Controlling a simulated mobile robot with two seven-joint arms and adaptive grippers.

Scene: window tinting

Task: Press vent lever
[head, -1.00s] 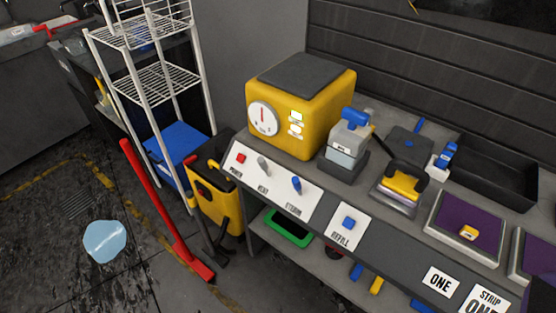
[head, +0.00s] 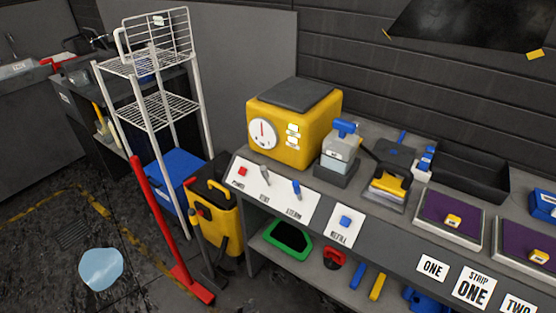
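A yellow machine (head: 320,128) with a dark top and a round white dial (head: 262,134) stands on the grey workbench. Below it, a white sloped panel (head: 272,194) carries a red button (head: 243,171) labelled POWER, a grey lever (head: 265,172) and a blue-tipped lever (head: 296,186) that seems labelled STEAM. The grey lever's label is too small to read surely, so I cannot tell which lever is the vent lever. Neither of my grippers is in view.
A white wire rack (head: 150,100), yellow bucket (head: 222,225) and red-handled tool (head: 160,210) stand left of the bench. A light-blue puddle-like patch (head: 101,269) lies on the floor. A blue-handled bottle (head: 341,150) and purple-topped trays (head: 440,218) occupy the bench.

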